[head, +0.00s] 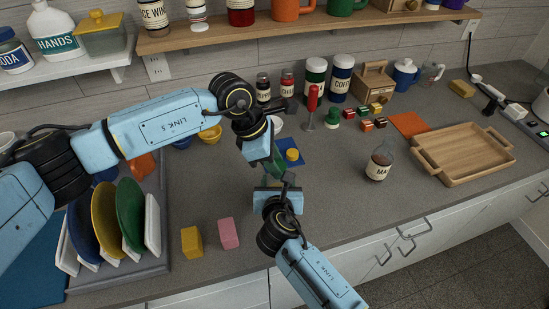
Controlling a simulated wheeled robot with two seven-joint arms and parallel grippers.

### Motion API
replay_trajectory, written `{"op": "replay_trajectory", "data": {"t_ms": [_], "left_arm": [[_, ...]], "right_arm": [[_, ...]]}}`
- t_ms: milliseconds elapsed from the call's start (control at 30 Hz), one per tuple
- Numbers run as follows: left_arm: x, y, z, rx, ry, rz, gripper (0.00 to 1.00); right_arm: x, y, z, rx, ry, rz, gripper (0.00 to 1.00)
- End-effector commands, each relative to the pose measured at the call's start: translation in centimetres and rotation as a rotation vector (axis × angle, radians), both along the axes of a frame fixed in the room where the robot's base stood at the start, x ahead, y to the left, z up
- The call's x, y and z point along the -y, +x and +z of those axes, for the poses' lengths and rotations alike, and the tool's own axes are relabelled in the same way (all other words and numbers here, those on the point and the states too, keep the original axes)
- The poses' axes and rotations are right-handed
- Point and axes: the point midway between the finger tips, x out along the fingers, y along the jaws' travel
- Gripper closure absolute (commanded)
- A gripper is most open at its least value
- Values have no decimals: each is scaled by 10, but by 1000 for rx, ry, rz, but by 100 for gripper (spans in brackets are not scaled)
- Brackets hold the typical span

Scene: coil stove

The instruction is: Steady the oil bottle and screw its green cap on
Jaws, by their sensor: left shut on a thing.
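My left gripper (272,160) reaches down over the middle of the counter, shut on a small dark green thing (276,166). I cannot tell whether that is the green cap or part of the oil bottle. My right gripper (287,180) comes up from the lower right, its fingertips close below the left one. Whether its fingers are open or shut does not show clearly.
A blue mat with a yellow piece (292,155) lies just behind the grippers. A labelled bottle (379,166) and a wooden tray (465,155) stand to the right. A plate rack, a yellow block (192,242) and a pink block (228,233) are at the left. The front centre-right counter is clear.

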Motion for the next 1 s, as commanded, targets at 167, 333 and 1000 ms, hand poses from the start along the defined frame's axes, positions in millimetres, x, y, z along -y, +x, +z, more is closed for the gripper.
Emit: {"op": "replay_trajectory", "data": {"t_ms": [167, 333, 1000], "left_arm": [[0, 0, -2, 0, 0, -2, 86], [0, 2, -3, -1, 7, -97, 86], [7, 8, -2, 1, 7, -1163, 86]], "right_arm": [[0, 0, 0, -1, -1, 0, 100], [0, 0, 0, -1, 0, 0, 100], [0, 0, 0, -1, -2, 1, 100]]}}
